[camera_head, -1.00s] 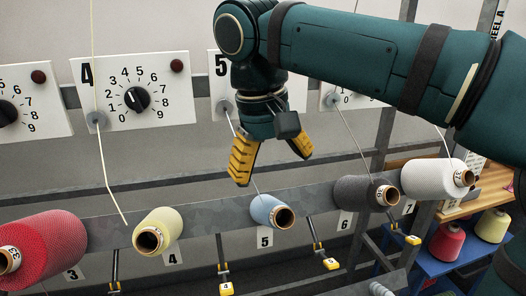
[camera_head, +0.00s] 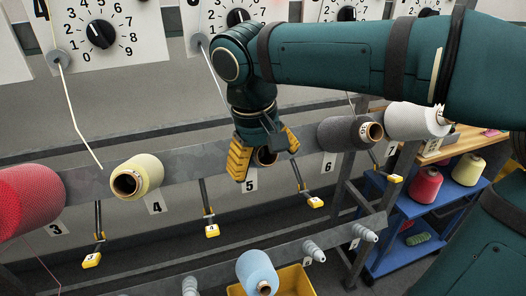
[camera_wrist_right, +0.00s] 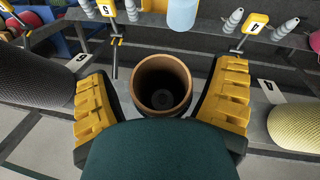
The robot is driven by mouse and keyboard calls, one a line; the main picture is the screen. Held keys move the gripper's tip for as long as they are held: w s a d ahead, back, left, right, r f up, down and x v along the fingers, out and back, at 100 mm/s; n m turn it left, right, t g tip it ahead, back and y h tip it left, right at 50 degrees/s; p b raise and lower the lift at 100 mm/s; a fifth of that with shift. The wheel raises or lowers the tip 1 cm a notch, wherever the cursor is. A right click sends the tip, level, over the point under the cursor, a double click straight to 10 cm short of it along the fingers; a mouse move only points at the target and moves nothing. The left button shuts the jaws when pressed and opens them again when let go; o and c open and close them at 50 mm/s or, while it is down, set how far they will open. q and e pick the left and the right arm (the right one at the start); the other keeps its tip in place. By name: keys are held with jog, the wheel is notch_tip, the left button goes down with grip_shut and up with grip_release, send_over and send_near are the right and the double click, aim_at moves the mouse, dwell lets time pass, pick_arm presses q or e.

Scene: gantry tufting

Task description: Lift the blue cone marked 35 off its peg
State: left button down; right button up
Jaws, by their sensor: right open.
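The cone at station 5 (camera_head: 266,157) is mostly hidden behind my right gripper. Its brown tube end shows between the fingers, and its mark cannot be read. My right gripper (camera_head: 265,161) is open, its yellow fingers one on each side of this cone. In the right wrist view the dark, hollow tube end (camera_wrist_right: 162,78) sits between the two spread fingers, with gaps showing beside it. A second light blue cone (camera_head: 256,270) lies lower down over a yellow bin, and its mark is not legible. My left gripper is not in view.
On the same rail are a red cone (camera_head: 30,198), a yellow cone (camera_head: 138,176), a dark grey cone (camera_head: 345,133) and a white cone (camera_head: 413,121). Bare pegs (camera_head: 313,250) stand on a lower rail. A blue shelf cart (camera_head: 395,250) is at the right.

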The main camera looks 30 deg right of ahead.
jog(key=c, duration=1.5)
jog(key=shift+o, duration=0.2)
jog(key=shift+s+r, duration=0.15)
jog(key=shift+r, duration=0.05)
jog(key=shift+s+a+r+p, duration=0.1)
jog(key=shift+s+r+p, duration=0.15)
jog(key=shift+p, duration=0.1)
jog(key=shift+s+a+r, duration=0.1)
jog(key=shift+s+r, duration=0.25)
jog(key=shift+s, duration=0.05)
jog(key=s+a+r+p, duration=0.2)
jog(key=s+r+p, duration=0.3)
jog(key=s, duration=0.5)
jog(key=shift+a+r, duration=0.2)
jog(key=shift+r, duration=0.8)
